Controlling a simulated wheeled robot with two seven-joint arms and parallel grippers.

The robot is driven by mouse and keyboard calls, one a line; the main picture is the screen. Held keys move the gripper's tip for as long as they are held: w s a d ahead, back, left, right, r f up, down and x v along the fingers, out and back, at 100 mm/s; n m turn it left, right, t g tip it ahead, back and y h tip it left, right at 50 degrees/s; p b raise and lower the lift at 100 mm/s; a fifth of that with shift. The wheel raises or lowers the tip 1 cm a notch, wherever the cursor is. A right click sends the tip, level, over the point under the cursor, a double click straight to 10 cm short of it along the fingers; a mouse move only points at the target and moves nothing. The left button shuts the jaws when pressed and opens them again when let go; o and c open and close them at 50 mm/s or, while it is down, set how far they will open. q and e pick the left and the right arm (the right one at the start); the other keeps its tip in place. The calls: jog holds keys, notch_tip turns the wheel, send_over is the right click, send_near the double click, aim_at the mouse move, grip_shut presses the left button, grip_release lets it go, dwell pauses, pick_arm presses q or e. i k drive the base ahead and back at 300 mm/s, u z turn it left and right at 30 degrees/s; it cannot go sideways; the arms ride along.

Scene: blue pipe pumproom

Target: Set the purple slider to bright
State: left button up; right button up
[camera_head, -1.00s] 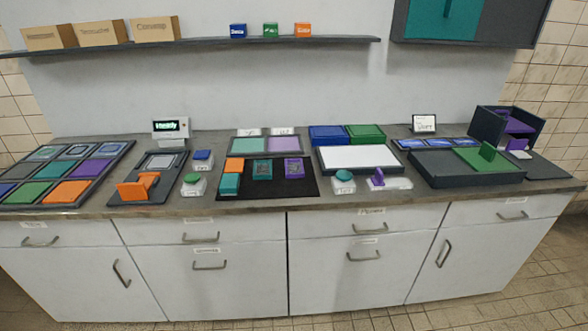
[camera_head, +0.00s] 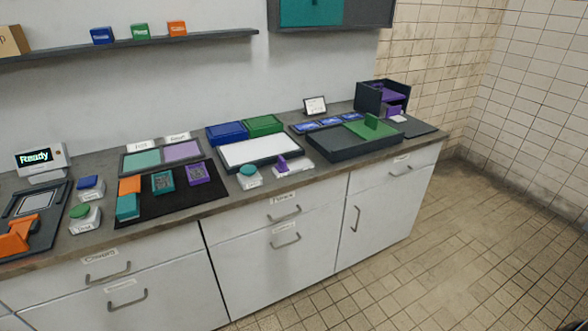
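The purple slider (camera_head: 283,163) stands upright on a small white base (camera_head: 296,170) at the front edge of the counter, right of a teal round button (camera_head: 248,170). The knob sits toward the left part of its base. The writing on the base is too small to read. A white flat panel (camera_head: 260,151) in a dark frame lies just behind the slider. Neither of my grippers shows in the view.
A black mat (camera_head: 180,205) with teal and purple devices lies to the left. Drawers (camera_head: 283,213) are below the counter. Open tiled floor (camera_head: 470,240) lies at the right.

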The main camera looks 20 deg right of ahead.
aim_at(282, 167)
jog(key=k, duration=0.65)
jog(key=u, duration=0.65)
jog(key=i, duration=1.45)
jog(key=z, duration=0.4)
